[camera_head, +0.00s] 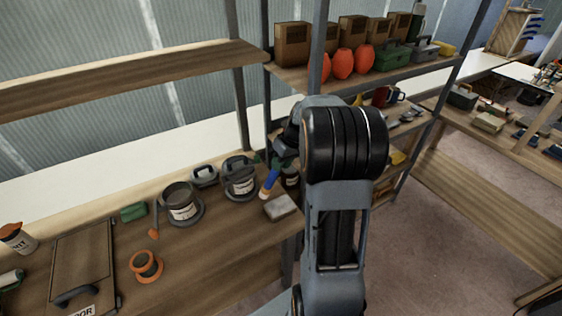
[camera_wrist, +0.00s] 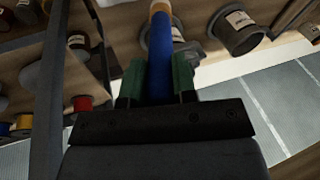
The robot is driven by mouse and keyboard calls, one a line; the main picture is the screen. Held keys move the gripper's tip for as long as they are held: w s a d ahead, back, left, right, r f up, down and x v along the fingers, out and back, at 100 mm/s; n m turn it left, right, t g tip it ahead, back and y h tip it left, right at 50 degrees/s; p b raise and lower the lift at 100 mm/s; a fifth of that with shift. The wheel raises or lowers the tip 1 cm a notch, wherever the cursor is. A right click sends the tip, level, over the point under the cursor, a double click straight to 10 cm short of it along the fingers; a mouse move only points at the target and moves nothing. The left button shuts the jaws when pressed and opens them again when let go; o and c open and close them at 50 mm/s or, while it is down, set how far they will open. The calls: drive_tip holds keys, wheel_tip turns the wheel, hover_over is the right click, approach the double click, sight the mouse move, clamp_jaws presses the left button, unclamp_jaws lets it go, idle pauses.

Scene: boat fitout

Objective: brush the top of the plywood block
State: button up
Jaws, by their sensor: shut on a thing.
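A brush with a blue handle (camera_head: 269,182) is held in my gripper (camera_head: 279,163), pointing down and to the left. In the wrist view the blue handle (camera_wrist: 159,62) runs between the green finger pads of my gripper (camera_wrist: 158,80), and a tan part shows at the top edge. A pale greyish block (camera_head: 281,207), which looks like the plywood block, lies near the right front corner of the wooden bench (camera_head: 215,250). The brush's lower end is just up and left of the block; I cannot tell whether they touch. The bristles are not clear.
An orange ring-shaped thing (camera_head: 146,266), a green block (camera_head: 133,211) and a flat case (camera_head: 82,262) lie farther left. A metal shelf post (camera_head: 240,105) rises behind. The bench between is bare.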

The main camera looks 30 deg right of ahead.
drive_tip(key=shift+b, duration=1.2)
drive_tip(key=shift+r+b, duration=0.2)
drive_tip(key=shift+b, duration=0.45)
drive_tip(key=shift+d+f+b, duration=1.85)
drive_tip(key=shift+d+f, duration=0.05)
drive_tip(key=shift+f, duration=1.9)
drive_tip(key=a+r+p, duration=0.1)
drive_tip(key=r, duration=0.1)
drive_tip(key=a+r+p, duration=0.1)
drive_tip(key=r+p, duration=0.1)
drive_tip(key=r, duration=0.1)
drive_tip(key=a+r+p, duration=0.1)
drive_tip(key=r, duration=0.2)
drive_tip(key=shift+a, duration=0.5)
